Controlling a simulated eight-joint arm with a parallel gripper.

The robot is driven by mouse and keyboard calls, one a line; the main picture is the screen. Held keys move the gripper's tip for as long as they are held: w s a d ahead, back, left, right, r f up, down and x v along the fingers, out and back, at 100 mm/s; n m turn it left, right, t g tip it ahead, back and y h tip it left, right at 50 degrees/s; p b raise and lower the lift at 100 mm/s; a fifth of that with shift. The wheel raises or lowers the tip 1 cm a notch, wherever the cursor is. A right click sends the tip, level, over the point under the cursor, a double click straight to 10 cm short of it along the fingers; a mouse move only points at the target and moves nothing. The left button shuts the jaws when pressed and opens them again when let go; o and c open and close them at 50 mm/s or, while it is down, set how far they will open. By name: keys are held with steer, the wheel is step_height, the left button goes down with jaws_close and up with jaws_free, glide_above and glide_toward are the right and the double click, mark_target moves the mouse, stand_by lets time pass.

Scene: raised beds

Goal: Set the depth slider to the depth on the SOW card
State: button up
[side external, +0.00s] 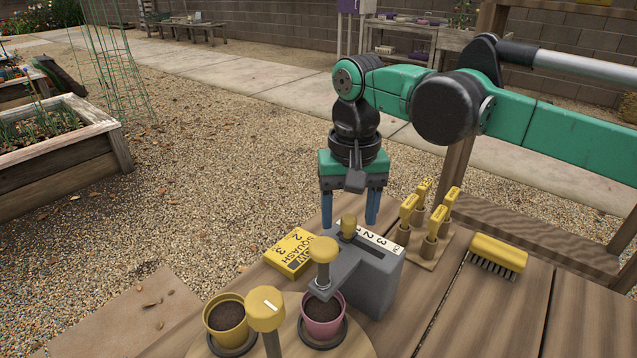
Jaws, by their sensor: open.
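The depth slider is a grey block (372,283) on the wooden bench, with a slot and a white number strip (372,237) along its top. Its yellow knob (348,224) stands near the slot's left end. The strip's digits are small and partly hidden, so the exact setting cannot be read. The yellow SOW card (290,252) lies left of the block; "SQUASH" and the digits 2 and 3 show, turned in the picture. My gripper (349,208) points down with its two blue fingers apart and empty. In this view the knob appears between and just below the fingertips; contact cannot be told.
A yellow-topped plunger (322,252) stands over a pink pot (322,314) in front of the block. A yellow pot (226,316) and yellow-headed post (265,309) are nearby. Several yellow-handled pegs (431,231) and a yellow brush (497,252) sit to the right.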

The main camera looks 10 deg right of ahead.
steer(key=shift+f, duration=0.25)
jaws_close()
stand_by(1.4)
